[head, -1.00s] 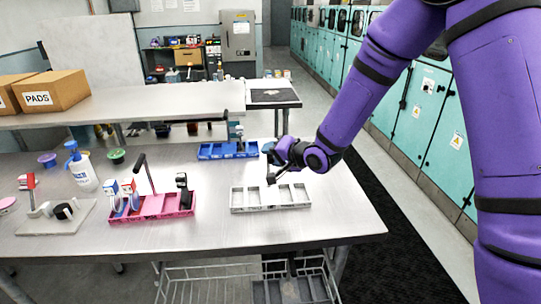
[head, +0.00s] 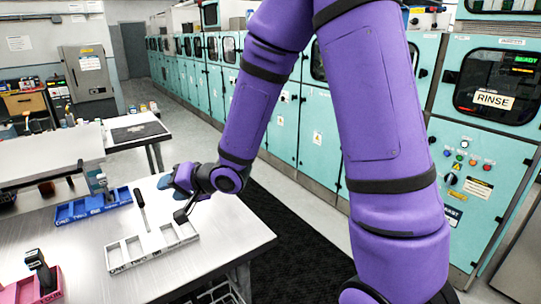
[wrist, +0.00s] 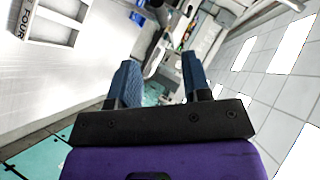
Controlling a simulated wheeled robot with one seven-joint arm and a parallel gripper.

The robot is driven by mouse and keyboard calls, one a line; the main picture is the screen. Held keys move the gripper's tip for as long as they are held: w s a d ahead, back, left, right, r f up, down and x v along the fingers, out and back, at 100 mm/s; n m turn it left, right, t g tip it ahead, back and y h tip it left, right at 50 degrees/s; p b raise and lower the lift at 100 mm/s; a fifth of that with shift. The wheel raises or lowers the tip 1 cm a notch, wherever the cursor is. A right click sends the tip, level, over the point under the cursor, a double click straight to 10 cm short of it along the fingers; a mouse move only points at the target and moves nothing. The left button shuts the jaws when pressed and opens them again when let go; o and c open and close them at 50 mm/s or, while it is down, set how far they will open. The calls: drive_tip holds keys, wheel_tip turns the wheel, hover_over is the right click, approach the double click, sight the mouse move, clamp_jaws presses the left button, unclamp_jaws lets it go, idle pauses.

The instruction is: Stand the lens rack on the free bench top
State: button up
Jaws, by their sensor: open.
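A pale grey rack (head: 158,249) with numbered compartments and an upright dark handle (head: 142,208) stands flat on the metal bench top; its compartments look empty. I take it as the lens rack, though no label says so. My gripper (head: 168,181) is open, above the bench just right of the handle and apart from it. In the wrist view, nothing is between the fingers (wrist: 160,64). A corner of the rack marked FOUR (wrist: 58,26) shows at upper left there.
A blue rack (head: 92,209) stands behind the grey one. A pink rack (head: 38,287) with a black item in it is at the lower left. Bare bench top (head: 225,235) lies right of the grey rack, up to the bench edge. Teal cabinets (head: 292,120) line the aisle.

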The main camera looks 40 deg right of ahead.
drive_tip(key=s+d+r+n+g+h, duration=0.1)
drive_tip(key=s+d+r+n+h, duration=0.1)
drive_tip(key=s+d+r+h, duration=0.95)
drive_tip(key=s+d+r+n+g+y, duration=0.1)
drive_tip(key=s+d+r+g, duration=0.1)
drive_tip(key=s, duration=0.6)
drive_tip(key=s+d+r+n+g+y, duration=0.1)
drive_tip(key=s+d+r+g+y, duration=0.1)
drive_tip(key=s, duration=0.7)
drive_tip(key=shift+s+r+n, duration=0.25)
drive_tip(key=shift+r+n, duration=0.15)
drive_tip(key=shift+r, duration=0.5)
